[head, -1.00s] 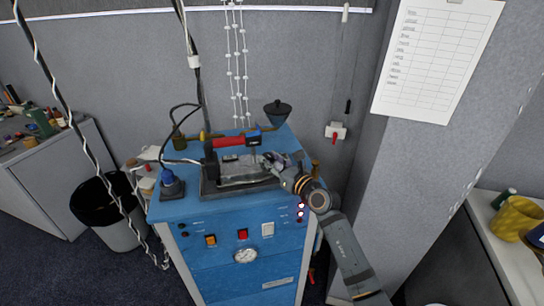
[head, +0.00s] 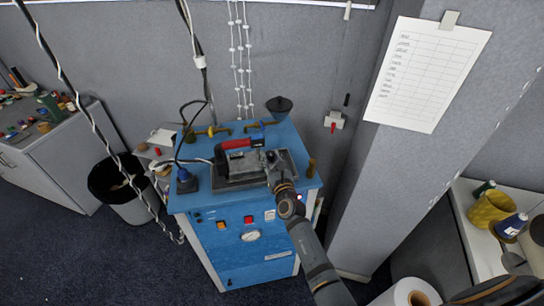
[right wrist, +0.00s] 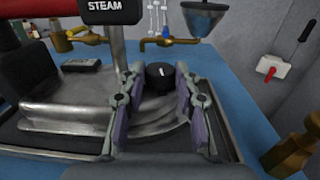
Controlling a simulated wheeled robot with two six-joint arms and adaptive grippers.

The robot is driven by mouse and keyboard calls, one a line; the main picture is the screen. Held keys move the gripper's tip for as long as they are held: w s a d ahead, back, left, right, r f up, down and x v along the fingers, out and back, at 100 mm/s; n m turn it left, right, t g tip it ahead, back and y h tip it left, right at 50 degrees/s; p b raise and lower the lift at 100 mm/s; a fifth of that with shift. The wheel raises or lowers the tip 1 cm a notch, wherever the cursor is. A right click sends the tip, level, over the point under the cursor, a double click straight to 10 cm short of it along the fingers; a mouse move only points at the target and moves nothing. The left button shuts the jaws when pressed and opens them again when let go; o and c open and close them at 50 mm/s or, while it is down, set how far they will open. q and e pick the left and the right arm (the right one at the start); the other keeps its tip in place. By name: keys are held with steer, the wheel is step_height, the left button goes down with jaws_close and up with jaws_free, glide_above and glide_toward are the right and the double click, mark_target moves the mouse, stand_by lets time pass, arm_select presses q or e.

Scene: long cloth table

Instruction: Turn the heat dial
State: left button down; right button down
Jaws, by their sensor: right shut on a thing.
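The heat dial (right wrist: 160,77) is a small black knob with a white mark. It sits on the grey metal body of an iron (right wrist: 65,105), which has a red handle (head: 236,144). My right gripper (right wrist: 160,90) has one finger on each side of the dial and is shut on it. In the head view my right gripper (head: 271,160) reaches the right end of the iron, and the dial is too small to make out there. The iron rests in a dark tray (head: 222,186) on top of a blue cabinet (head: 243,255). My left gripper is not in view.
A black block marked STEAM (right wrist: 110,8) is above the dial in the wrist view. A dark funnel (head: 279,104) and brass taps stand behind the tray. A brass fitting (head: 311,169) is at the cabinet's right edge. Cables hang at the left, above a bin (head: 130,200).

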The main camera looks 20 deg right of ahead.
steer(key=c, duration=1)
jaws_free()
steer(key=shift+o, duration=0.2)
steer(key=shift+s, duration=0.1)
steer(key=s, duration=0.7)
steer(key=shift+s+a, duration=0.1)
steer(key=shift+s, duration=0.25)
